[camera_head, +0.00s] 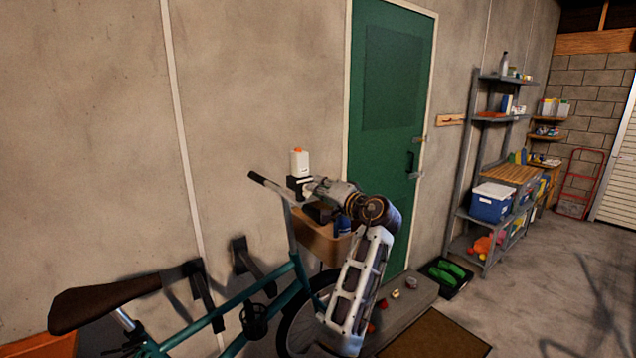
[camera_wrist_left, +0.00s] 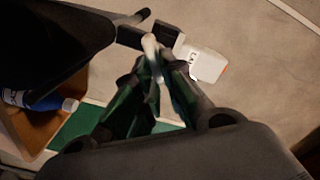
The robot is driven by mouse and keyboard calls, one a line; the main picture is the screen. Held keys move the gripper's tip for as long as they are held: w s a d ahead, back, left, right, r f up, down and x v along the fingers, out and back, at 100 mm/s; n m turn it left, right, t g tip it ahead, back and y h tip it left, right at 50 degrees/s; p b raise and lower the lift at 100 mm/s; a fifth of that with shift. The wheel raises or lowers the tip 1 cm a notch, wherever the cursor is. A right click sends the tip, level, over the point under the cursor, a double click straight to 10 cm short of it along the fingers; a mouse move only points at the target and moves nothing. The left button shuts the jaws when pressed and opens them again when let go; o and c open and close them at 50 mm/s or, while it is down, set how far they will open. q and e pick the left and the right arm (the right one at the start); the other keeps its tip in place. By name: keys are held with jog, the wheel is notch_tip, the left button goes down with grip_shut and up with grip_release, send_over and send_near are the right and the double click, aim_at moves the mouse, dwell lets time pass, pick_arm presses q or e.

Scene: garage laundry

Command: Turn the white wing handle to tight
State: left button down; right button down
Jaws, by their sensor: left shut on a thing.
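The white wing handle (camera_wrist_left: 151,47) is a pale narrow piece between my fingertips in the left wrist view. My left gripper (camera_wrist_left: 155,60) is shut on it, with the green-tinted fingers on both sides. In the head view my left gripper (camera_head: 310,187) is at the bicycle's handlebar, beside a black clamp (camera_head: 297,186); the wing handle is hidden there. A white box with an orange top (camera_head: 299,163) stands above the clamp. It also shows in the left wrist view (camera_wrist_left: 205,64). The handle's exact angle is hard to tell. My right gripper is not in view.
A teal bicycle (camera_head: 262,287) with a brown seat (camera_head: 105,302) stands along the concrete wall. A wooden basket (camera_head: 318,242) with a blue bottle (camera_wrist_left: 38,102) is close to my gripper. A green door (camera_head: 391,110) is behind; shelves (camera_head: 487,118) stand right. Floor at right is open.

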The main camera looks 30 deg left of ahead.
pick_arm(q)
jog(key=m+p, duration=0.1)
jog(key=m, duration=0.2)
jog(key=f+m+p, duration=0.1)
jog(key=m, duration=0.3)
jog(key=shift+w+d, duration=0.1)
jog(key=shift+w, duration=0.1)
jog(key=shift+m, duration=0.3)
jog(key=c, duration=1.5)
grip_release()
jog(key=shift+f, duration=0.1)
jog(key=shift+d, duration=0.1)
